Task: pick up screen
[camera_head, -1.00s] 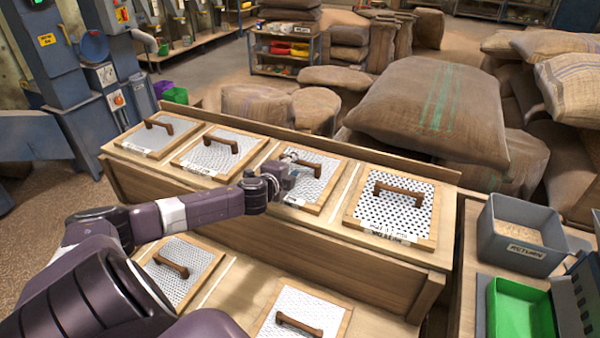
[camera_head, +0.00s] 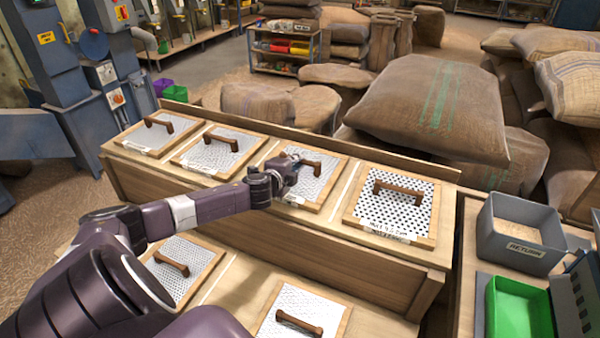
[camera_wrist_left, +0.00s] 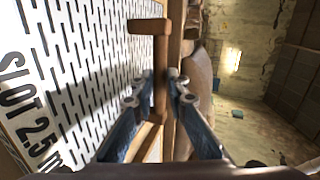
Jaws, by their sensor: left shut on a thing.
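Several screens with wooden frames and brown handles lie on a stepped wooden rack. The screen at my left gripper (camera_head: 300,164) is the third from the left on the upper level (camera_head: 325,190). In the left wrist view this screen (camera_wrist_left: 75,55) has long slots and a label reading "SLOT 2.5". My left gripper (camera_wrist_left: 162,90) is shut on its wooden handle (camera_wrist_left: 161,60), one finger on each side. The screen appears still in its place on the rack. Its left part is hidden by my wrist. My right gripper is not in view.
A round-hole screen (camera_head: 408,212) lies to the right, and another screen (camera_head: 208,156) to the left. A grey RETURN bin (camera_head: 515,258) and a green tray (camera_head: 518,315) stand at the right. Sacks (camera_head: 430,105) are piled behind the rack.

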